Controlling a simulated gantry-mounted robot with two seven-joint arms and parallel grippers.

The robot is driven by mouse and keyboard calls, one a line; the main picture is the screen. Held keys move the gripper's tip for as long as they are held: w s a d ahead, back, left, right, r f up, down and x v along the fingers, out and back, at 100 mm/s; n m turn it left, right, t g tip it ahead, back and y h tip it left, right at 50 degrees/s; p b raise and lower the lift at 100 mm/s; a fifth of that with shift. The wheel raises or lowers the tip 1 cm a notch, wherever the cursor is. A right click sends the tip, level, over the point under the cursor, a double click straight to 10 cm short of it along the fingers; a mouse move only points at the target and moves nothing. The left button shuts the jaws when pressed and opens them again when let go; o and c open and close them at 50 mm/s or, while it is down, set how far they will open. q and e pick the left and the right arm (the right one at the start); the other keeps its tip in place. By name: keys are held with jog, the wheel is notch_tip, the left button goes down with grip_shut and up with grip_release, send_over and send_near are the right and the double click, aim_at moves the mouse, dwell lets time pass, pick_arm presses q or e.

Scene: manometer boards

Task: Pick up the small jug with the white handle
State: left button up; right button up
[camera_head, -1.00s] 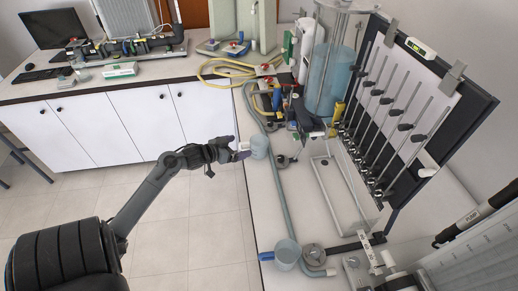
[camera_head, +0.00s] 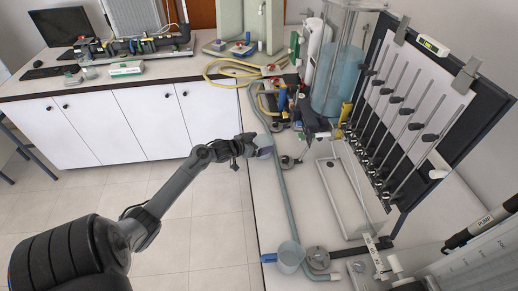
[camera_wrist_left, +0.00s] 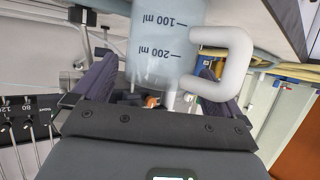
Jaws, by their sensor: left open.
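The small jug with the white handle (camera_wrist_left: 165,38) fills the top middle of the left wrist view. It is translucent pale blue with "100 ml" and "200 ml" marks, upside down in that view; its white handle (camera_wrist_left: 242,62) is on the right. My left gripper (camera_wrist_left: 160,78) is open, with one dark finger on each side of the jug's body. I cannot tell whether the fingers touch it. In the head view my left gripper (camera_head: 262,150) is at the jug, at the bench's left edge, and mostly hides it. My right gripper does not show.
Another jug (camera_head: 290,257), with a blue handle, stands at the bench's front. A grey hose (camera_head: 282,200) runs along the bench beside both jugs. The manometer board (camera_head: 420,110) and a clear tank (camera_head: 338,80) stand to the right. The floor on the left is clear.

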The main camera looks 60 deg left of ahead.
pick_arm(q)
jog(key=shift+w+a+f, duration=0.1)
jog(key=shift+w+f, duration=0.15)
jog(key=shift+w, duration=0.4)
jog(key=c, duration=1)
